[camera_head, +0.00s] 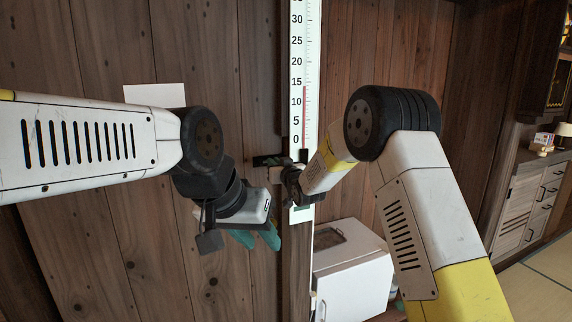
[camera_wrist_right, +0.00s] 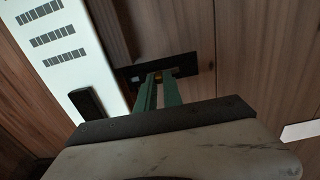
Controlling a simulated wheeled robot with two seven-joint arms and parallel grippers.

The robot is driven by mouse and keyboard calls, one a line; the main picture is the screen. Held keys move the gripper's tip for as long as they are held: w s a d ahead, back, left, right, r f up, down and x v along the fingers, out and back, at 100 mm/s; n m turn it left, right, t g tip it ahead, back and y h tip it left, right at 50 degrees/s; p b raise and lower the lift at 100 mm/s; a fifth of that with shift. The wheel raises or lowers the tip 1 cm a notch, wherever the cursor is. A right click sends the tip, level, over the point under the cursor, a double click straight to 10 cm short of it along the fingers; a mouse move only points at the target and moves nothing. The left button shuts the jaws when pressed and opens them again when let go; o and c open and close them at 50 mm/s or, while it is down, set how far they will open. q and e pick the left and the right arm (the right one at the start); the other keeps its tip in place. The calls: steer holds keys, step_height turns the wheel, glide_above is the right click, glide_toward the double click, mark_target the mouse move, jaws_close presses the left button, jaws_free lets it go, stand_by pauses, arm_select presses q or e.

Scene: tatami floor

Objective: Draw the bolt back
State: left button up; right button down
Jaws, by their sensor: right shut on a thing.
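The bolt's dark mounting plate (camera_head: 268,160) is on the wooden wall beside a tall white scale. In the right wrist view the dark plate (camera_wrist_right: 190,65) lies beyond my fingertips, with a small brass-coloured part (camera_wrist_right: 158,75) between them. My right gripper (camera_head: 277,174) is at the plate, its teal fingers (camera_wrist_right: 158,88) shut on the bolt's small part, mostly hidden by the fingers. My left gripper (camera_head: 260,240) hangs lower, with two teal fingers pointing down, away from the bolt. Its jaw gap is unclear and nothing shows in it.
The white scale (camera_head: 298,65) has numbers and a red bar, and stands right of the bolt. A white box (camera_head: 350,280) is below right. A pale sheet (camera_head: 155,95) is on the wall behind my left arm. A cabinet (camera_head: 525,205) stands at far right.

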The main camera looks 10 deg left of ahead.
steer(key=shift+s+a, duration=0.5)
steer(key=shift+a, duration=0.25)
steer(key=c, duration=1.5)
jaws_free()
steer(key=v, duration=0.7)
steer(key=shift+s+d, duration=0.2)
steer(key=shift+s, duration=0.15)
